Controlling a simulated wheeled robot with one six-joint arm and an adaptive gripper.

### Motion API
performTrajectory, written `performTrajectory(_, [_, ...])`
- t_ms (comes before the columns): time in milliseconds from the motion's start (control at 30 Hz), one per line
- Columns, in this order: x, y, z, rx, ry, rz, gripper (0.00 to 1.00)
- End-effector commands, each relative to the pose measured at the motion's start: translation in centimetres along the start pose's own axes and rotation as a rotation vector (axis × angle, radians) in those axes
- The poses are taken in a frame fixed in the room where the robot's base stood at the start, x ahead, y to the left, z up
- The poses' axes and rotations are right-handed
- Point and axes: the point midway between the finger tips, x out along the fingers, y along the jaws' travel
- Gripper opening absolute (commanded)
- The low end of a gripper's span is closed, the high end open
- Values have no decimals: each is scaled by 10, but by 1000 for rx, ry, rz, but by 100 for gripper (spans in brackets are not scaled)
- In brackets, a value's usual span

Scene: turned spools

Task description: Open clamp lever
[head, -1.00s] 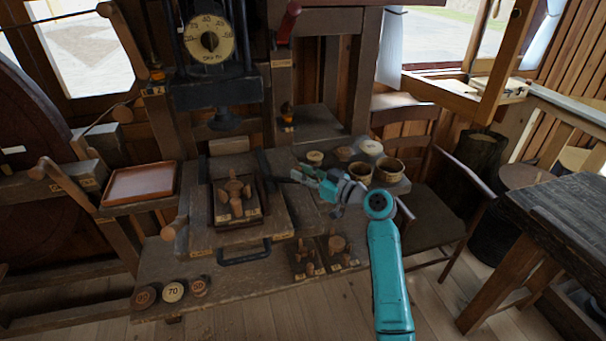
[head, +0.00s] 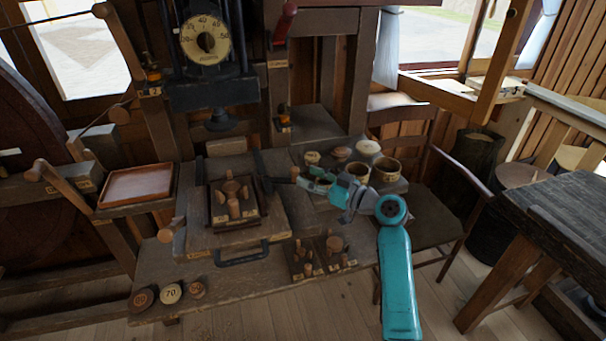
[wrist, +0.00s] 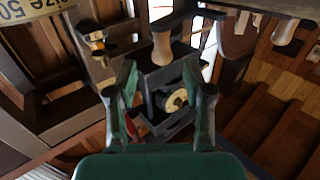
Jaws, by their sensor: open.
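A dark clamp lever (head: 264,172) stands at the right edge of the wooden block that carries the framed tray. Its pale wooden handle (head: 294,174) points right, towards my gripper. My teal gripper (head: 305,179) is at the handle's end in the head view. In the wrist view, my gripper (wrist: 160,70) has its fingers apart. The wooden handle (wrist: 161,48) shows centred between and just beyond the fingertips, joined to the dark lever bar (wrist: 172,20). I cannot tell whether the fingers touch it.
A framed tray (head: 211,222) with wooden spool pieces lies left of the lever, below a dial press (head: 205,42). Several bowls (head: 387,171) stand just behind and right of my gripper. Weights (head: 171,293) lie at the front left. A chair (head: 440,215) stands at right.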

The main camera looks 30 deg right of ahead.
Motion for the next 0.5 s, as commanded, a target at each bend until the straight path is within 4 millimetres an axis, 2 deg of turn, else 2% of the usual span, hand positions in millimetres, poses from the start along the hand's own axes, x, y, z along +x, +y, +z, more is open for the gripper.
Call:
performTrajectory(33, [-12, 1, 1, 0, -1, 4, 51])
performTrajectory(200, [-46, 2, 1, 0, -1, 5, 51])
performTrajectory(400, [-75, 2, 1, 0, -1, 4, 51])
performTrajectory(500, [-82, 1, 1, -1, -1, 3, 51])
